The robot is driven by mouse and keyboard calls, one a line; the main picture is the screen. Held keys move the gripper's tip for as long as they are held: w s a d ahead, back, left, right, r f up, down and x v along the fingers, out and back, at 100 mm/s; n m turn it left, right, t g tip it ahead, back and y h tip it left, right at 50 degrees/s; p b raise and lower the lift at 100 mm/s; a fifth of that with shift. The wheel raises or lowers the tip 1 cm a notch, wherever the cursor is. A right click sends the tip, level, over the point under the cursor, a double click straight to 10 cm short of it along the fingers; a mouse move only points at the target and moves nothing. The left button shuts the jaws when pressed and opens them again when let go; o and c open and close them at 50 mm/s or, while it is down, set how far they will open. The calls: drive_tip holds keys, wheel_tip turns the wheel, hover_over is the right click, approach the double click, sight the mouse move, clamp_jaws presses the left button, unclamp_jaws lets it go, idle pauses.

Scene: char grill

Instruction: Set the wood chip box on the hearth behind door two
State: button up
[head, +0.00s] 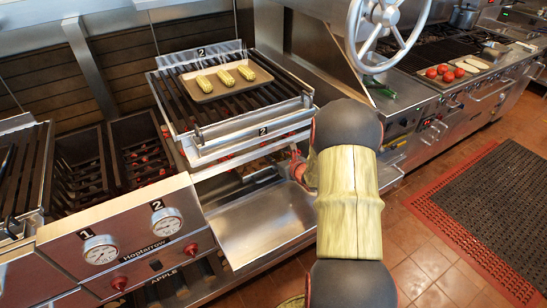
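Grill two (285,100) stands left of centre, with number 2 plates on its back and front. Below its front is an opening, with a glowing ember strip (232,158) showing at the hearth. A bare, shiny steel panel (262,222) lies below and in front of this opening; I cannot tell whether it is the lowered door two. My arm rises over the right side of the opening. A small red and grey part of it shows at the opening's right edge. I cannot make out my gripper's fingers or their state. I cannot identify the wood chip box.
A tan tray (259,90) with corn cobs rests on grill two. A large handwheel (391,62) stands behind my arm. A control panel with two gauges (100,250) is at lower left. Tiled floor and a red-edged mat (428,208) lie right.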

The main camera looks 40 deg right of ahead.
drive_tip(key=shift+s+r, duration=0.1)
drive_tip(key=shift+r, duration=0.15)
drive_tip(key=p+v, duration=0.4)
drive_tip(key=v, duration=0.7)
drive_tip(key=shift+s, duration=0.4)
drive_tip(key=shift+a, duration=0.1)
